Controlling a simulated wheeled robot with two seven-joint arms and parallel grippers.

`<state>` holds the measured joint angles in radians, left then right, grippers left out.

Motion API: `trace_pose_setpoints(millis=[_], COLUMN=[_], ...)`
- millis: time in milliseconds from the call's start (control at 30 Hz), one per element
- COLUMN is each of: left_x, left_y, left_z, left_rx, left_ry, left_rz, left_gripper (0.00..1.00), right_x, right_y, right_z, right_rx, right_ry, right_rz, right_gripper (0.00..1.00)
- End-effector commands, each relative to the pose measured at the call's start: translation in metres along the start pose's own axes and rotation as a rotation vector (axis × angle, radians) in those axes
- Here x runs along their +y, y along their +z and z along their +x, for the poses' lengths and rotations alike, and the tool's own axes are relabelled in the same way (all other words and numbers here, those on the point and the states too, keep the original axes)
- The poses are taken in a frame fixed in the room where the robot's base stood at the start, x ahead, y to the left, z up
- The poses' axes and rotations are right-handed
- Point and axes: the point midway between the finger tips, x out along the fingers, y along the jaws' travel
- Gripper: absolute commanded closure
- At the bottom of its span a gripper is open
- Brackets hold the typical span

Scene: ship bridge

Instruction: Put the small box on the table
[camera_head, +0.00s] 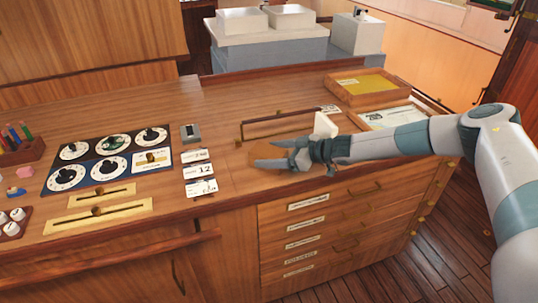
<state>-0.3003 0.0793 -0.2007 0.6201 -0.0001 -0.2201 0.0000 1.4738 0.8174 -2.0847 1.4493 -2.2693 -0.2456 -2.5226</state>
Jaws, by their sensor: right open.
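The wooden table (232,108) is a long counter with drawers in its front. A small brown box-like thing (261,151) shows at the fingertips of my right gripper, over the table top. It is partly hidden by the fingers, and its exact outline is hard to tell from the wood. My right gripper (268,155) reaches in from the right, low over the table near its front edge, with its fingers open and pointing left. I cannot tell whether the fingers touch the brown thing. My left gripper is out of view.
A wooden tray (367,88) sits at the back right. The table's back middle is clear.

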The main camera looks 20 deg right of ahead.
Motion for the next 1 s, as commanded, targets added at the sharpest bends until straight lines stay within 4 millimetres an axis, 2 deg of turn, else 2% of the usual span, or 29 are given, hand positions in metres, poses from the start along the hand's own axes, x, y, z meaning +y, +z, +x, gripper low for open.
trace_pose_setpoints(millis=[333,600,800,1000], left_x=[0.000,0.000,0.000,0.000], left_y=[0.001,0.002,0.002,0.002], left_z=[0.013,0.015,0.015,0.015], left_rx=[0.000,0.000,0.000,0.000], left_ry=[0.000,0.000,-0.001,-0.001], left_rz=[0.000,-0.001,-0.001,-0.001], left_gripper=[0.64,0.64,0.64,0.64], right_x=[0.001,0.001,-0.001,-0.001], right_y=[0.001,-0.001,0.000,0.000], right_z=[-0.055,-0.097,-0.109,-0.111], right_rx=[0.002,0.002,0.002,0.001], right_ry=[0.003,0.002,0.000,0.000], right_rz=[0.001,-0.001,0.001,0.001], right_gripper=[0.28,0.28,0.28,0.28])
